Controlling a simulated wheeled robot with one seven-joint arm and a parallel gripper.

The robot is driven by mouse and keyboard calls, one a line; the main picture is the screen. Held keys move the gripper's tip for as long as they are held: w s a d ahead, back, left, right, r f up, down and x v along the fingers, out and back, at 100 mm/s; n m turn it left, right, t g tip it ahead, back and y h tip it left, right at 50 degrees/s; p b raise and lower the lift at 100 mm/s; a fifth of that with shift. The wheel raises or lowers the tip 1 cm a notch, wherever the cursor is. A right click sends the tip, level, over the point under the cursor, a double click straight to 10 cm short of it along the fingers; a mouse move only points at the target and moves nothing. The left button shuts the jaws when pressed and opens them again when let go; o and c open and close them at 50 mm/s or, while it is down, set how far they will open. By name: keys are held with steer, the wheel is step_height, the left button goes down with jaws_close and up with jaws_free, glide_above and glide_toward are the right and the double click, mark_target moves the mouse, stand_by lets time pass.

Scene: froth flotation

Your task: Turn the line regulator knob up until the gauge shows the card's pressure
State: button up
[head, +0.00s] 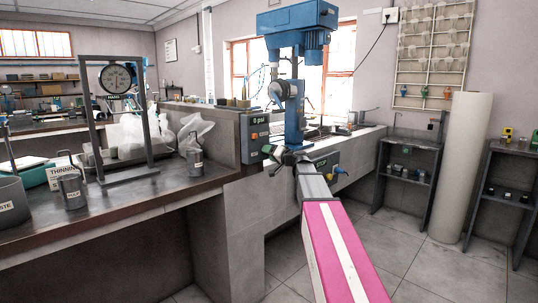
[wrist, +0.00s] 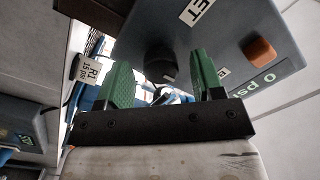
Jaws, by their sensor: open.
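In the wrist view a dark round knob (wrist: 160,64) sticks out from a grey box (wrist: 215,40) and shows between my two green fingers. My gripper (wrist: 162,78) is open, with a finger to either side of the knob in the picture; I cannot tell if either touches it. A display (wrist: 268,84) on the box reads what looks like 0 psi, partly cut off. A white card (wrist: 89,68) left of the fingers appears to read R1, 15 psi. In the head view my gripper (head: 286,157) is by the blue machine, and the knob is not clearly visible.
An orange button (wrist: 261,50) sits on the box. The blue machine (head: 294,100) rises beside my gripper. A grey control box (head: 253,137) stands at the bench end. A dial on a frame (head: 117,78) and pots stand on the left bench.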

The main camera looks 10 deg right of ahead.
steer(key=shift+w+a, duration=0.25)
steer(key=shift+w, duration=0.05)
steer(key=c, duration=0.9)
steer(key=shift+m, duration=0.4)
steer(key=m, duration=1.9)
steer(key=shift+f+t+h, duration=0.1)
steer(key=shift+t+h, duration=0.2)
steer(key=shift+t, duration=0.1)
steer(key=shift+m, duration=0.3)
